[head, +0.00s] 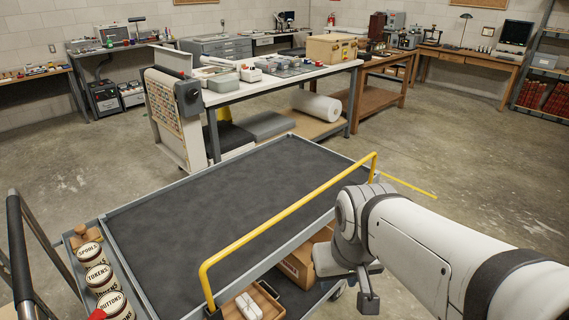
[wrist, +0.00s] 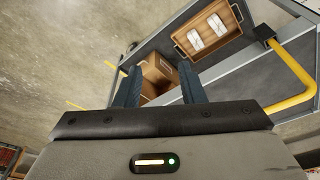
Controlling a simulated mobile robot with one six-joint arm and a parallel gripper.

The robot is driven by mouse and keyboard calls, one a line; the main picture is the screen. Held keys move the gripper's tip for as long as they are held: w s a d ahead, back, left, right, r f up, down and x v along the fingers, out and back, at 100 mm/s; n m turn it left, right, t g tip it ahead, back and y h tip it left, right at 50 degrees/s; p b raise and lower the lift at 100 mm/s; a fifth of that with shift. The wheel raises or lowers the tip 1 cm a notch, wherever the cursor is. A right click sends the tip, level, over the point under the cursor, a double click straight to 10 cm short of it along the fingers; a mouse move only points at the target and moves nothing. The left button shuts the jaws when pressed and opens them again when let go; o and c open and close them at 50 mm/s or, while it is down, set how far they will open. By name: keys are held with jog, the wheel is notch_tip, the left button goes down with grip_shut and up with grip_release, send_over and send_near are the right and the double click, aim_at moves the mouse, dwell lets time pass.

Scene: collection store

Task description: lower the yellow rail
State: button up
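The yellow rail (head: 285,213) stands raised along the near long side of the grey cart (head: 149,201), its long bar above the dark top and its two ends bent down to the cart's edge. In the wrist view, part of the rail (wrist: 293,68) shows at the right, with a dark bracket at its end. My gripper (wrist: 160,67) is open and empty, with its two dark fingers apart. It is beside the cart and to the left of the rail in the wrist view, not touching it. In the head view my arm hides most of the gripper.
The cart's lower shelf holds a cardboard box (head: 298,266) and a wooden tray (head: 268,303) with white items. Several labelled tins (head: 99,278) stand at the cart's left end. A white worktable (head: 292,84) stands behind. The floor at the right (head: 470,175) is clear.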

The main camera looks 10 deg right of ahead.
jog(key=w+d+r+m+p, duration=0.1)
jog(key=w+r+m+p, duration=0.3)
jog(key=w, duration=0.5)
jog(key=r+m+y+p, duration=0.1)
jog(key=m+p, duration=0.4)
jog(key=m, duration=0.2)
send_over(306, 198)
jog(key=s+d, duration=0.1)
jog(key=shift+g, duration=0.4)
jog(key=f, duration=0.6)
jog(key=shift+w+a+f, duration=0.3)
jog(key=shift+a, duration=0.1)
jog(key=shift+c, duration=0.3)
grip_shut()
